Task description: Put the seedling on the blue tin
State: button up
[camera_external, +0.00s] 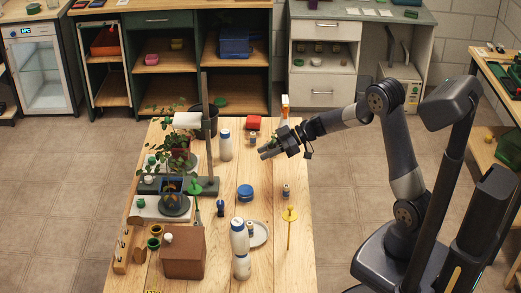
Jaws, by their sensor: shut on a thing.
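My gripper (267,152) is above the right side of the wooden table, pointing left. The blue tin (245,193) is a short, round tin standing on the table, nearer the camera and a little left of my gripper. Nothing is seen on top of it. My gripper and the seedling are apart from the tin.
A rack with a leafy plant (180,137) stands left. Bare wood surrounds the tin.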

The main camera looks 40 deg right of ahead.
aim_at(242, 192)
jog(key=a+r+n+g+y, duration=0.2)
jog(key=a+n+g, duration=0.45)
jog(key=a, duration=0.55)
jog(key=shift+m, duration=0.25)
notch_tip(242, 192, down, 10)
jog(key=shift+w+f, duration=0.1)
jog(key=shift+f, duration=0.05)
jog(key=shift+f, duration=0.1)
jog(key=o, duration=1)
jog(key=shift+c, duration=0.2)
jog(key=shift+d+r, duration=0.25)
jog(key=shift+d, duration=0.1)
jog(key=v, duration=1.1)
jog(key=shift+d, duration=0.15)
